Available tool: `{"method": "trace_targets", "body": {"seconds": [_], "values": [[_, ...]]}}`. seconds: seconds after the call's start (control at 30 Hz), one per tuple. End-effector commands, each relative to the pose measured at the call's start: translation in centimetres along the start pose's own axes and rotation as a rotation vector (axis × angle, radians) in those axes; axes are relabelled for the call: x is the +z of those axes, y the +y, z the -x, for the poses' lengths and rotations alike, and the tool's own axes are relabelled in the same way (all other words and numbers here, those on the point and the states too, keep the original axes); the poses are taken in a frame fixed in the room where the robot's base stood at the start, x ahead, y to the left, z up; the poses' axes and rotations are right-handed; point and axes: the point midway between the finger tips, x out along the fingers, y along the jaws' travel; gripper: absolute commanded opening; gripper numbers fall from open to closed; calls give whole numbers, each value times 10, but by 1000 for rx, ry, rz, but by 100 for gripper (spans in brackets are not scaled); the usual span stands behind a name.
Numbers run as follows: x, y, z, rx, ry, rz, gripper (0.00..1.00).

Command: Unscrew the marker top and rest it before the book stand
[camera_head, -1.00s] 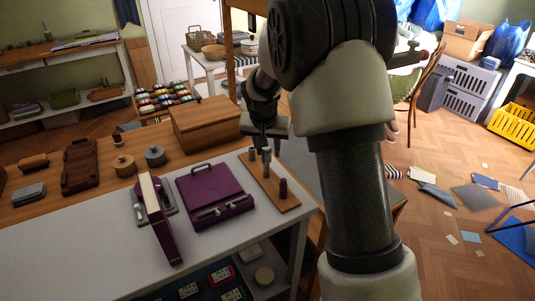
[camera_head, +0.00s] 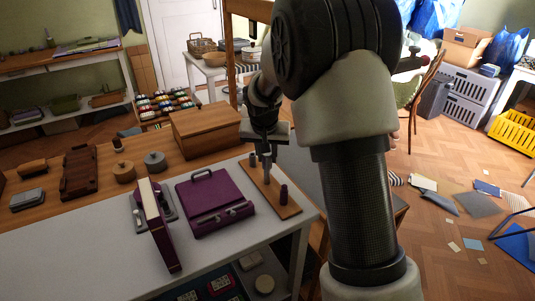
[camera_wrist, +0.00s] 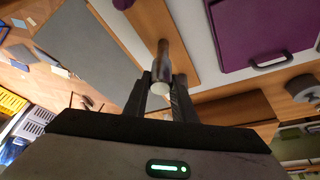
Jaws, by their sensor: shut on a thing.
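A wooden board (camera_head: 285,212) on the white table carries a short grey cylinder (camera_head: 253,160), a taller grey marker (camera_head: 267,176) and a dark purple cylinder (camera_head: 284,194). My gripper (camera_head: 266,153) is over the board, at the top of the grey marker. In the wrist view my gripper (camera_wrist: 163,98) has its fingers close on either side of the pale-ended marker top (camera_wrist: 160,86). The marker body (camera_wrist: 163,55) runs down to the board. Whether the top has turned or come loose cannot be seen.
A purple case (camera_head: 213,202) with a handle lies between the book and the board. The white table front (camera_head: 90,255) is clear.

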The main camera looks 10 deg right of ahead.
Motion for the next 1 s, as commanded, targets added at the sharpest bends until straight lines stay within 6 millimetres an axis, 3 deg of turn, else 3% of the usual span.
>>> {"method": "trace_targets", "body": {"seconds": [0.03, 0.37, 0.7, 1.0], "values": [[2, 7, 0, 0, -9, 17, 0], [2, 7, -1, -9, -10, 45, 0], [3, 7, -1, -116, -16, 300, 0], [4, 7, -3, -120, -16, 316, 0]]}}
